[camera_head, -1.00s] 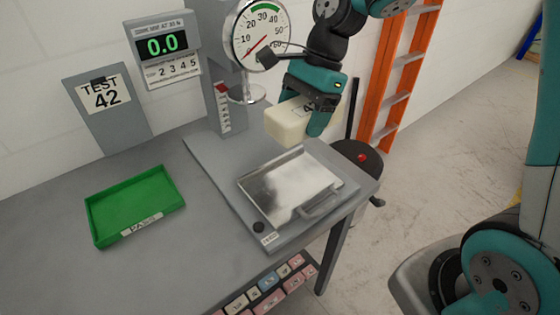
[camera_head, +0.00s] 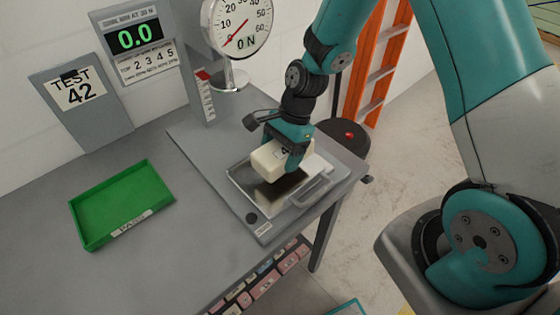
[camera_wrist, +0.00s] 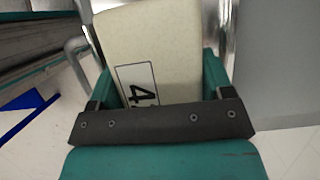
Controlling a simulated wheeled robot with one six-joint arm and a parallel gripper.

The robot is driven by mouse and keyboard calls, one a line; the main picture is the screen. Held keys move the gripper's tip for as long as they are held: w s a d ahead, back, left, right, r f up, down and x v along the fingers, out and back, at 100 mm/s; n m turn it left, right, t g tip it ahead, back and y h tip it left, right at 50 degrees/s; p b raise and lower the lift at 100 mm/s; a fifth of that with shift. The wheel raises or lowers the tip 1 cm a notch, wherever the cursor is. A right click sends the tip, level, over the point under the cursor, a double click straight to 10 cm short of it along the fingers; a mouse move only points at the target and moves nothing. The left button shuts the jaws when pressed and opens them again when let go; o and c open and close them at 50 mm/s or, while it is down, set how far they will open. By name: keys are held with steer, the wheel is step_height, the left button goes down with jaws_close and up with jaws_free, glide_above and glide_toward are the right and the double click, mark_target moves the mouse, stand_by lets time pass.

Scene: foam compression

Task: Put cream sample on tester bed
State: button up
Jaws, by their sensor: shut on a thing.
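The cream sample (camera_head: 269,160) is a pale foam block with a label that shows a 4. My gripper (camera_head: 288,156) is shut on it, one finger on each side. In the wrist view the sample (camera_wrist: 150,50) sits between the teal fingers of my gripper (camera_wrist: 158,75), its label partly hidden by the gripper. The tester bed (camera_head: 238,178) is a shiny metal plate with a handle at its front right. The sample is over the bed, with a dark reflection below it. I cannot tell whether it touches the plate.
A round dial gauge (camera_head: 237,27) and a disc-shaped press foot (camera_head: 229,79) stand behind the bed. The display (camera_head: 134,37) reads 0.0. A green tray (camera_head: 122,203) lies at left. A board (camera_head: 80,95) says TEST 42. An orange ladder (camera_head: 376,75) stands behind.

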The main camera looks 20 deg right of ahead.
steer(key=shift+f, duration=1.95)
steer(key=shift+f, duration=0.15)
steer(key=o, duration=0.9)
